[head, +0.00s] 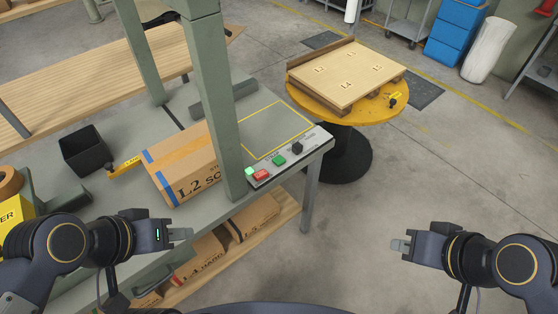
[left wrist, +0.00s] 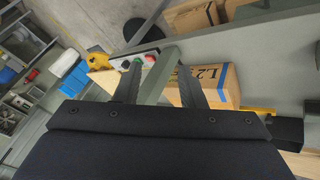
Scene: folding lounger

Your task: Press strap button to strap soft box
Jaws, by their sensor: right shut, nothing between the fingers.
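The soft box (head: 182,158) is a cardboard carton marked "L2 SO…" with blue tape, lying on the grey-green bench. A green post (head: 215,100) of the arch hides its right end. It also shows in the left wrist view (left wrist: 222,88). The button panel (head: 318,138) at the bench's right end has a red button (head: 261,175), a green button (head: 279,160), a black knob (head: 297,148) and a lit green lamp (head: 249,171). I cannot read which is the strap button. My left gripper (head: 184,234) is open and empty, in front of the box. My right gripper (head: 401,246) is shut and empty, right of the bench.
A black bin (head: 84,150) and a yellow tool (head: 124,167) sit left of the box. Flat cartons (head: 255,216) lie on the shelf below. A round yellow table (head: 375,110) with a wooden board (head: 345,75) stands behind. The floor right of the bench is clear.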

